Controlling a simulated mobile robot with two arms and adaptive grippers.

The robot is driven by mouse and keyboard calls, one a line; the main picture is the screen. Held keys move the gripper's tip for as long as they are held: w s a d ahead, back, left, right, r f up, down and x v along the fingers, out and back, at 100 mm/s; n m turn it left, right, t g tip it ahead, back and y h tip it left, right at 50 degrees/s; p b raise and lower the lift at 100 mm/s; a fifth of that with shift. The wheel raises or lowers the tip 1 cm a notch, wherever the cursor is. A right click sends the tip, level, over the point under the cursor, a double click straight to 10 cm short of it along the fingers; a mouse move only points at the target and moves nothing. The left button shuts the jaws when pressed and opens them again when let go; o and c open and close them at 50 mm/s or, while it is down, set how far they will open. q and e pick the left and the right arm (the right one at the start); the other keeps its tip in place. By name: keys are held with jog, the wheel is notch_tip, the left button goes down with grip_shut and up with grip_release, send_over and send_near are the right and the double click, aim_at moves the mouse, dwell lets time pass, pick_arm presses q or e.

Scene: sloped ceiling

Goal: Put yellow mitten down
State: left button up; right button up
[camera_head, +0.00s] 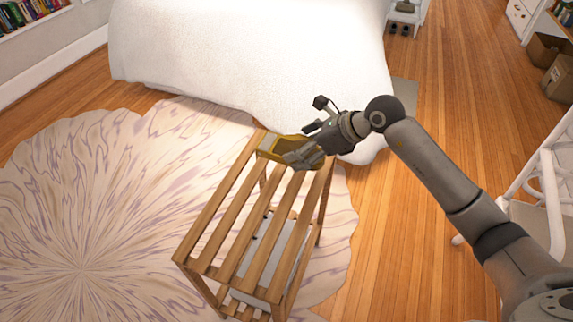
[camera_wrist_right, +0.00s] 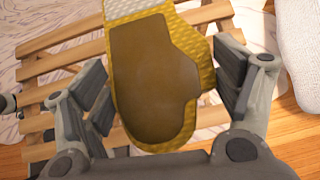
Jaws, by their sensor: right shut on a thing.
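The yellow mitten (camera_head: 284,150) has a quilted edge, a brown palm patch and a pale cuff. It also shows in the right wrist view (camera_wrist_right: 155,75), where it fills the middle. My right gripper (camera_head: 303,155) is shut on the mitten, with a finger on each side of it in the wrist view (camera_wrist_right: 165,88). The gripper and mitten are over the far end of a slatted wooden rack (camera_head: 213,205). I cannot tell whether the mitten touches the slats. My left gripper is not in view.
The rack's slats (camera_wrist_right: 62,64) look bare in front of the mitten. A bed with a white cover (camera_head: 240,50) stands just beyond the rack. A white chair (camera_head: 545,165) is at the right. A patterned rug (camera_head: 90,200) lies on the wooden floor. Cardboard boxes (camera_head: 558,78) stand far right.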

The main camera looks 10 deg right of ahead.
jog(key=x, duration=0.6)
jog(key=shift+d+f, duration=0.3)
jog(key=f, duration=0.2)
jog(key=f+b, duration=0.1)
jog(key=shift+w+a+f, duration=0.2)
jog(key=shift+w+f, duration=0.05)
jog(key=shift+f, duration=0.15)
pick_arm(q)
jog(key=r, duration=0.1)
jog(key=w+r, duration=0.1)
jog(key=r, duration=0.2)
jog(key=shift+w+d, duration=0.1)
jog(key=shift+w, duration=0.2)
pick_arm(e)
jog(key=shift+f, duration=0.1)
jog(key=o, duration=0.9)
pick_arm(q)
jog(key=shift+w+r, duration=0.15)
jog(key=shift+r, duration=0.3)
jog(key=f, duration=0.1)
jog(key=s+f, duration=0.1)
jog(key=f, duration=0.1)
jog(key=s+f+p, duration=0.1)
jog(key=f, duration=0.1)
pick_arm(e)
jog(key=v, duration=1.2)
jog(key=shift+s, duration=0.1)
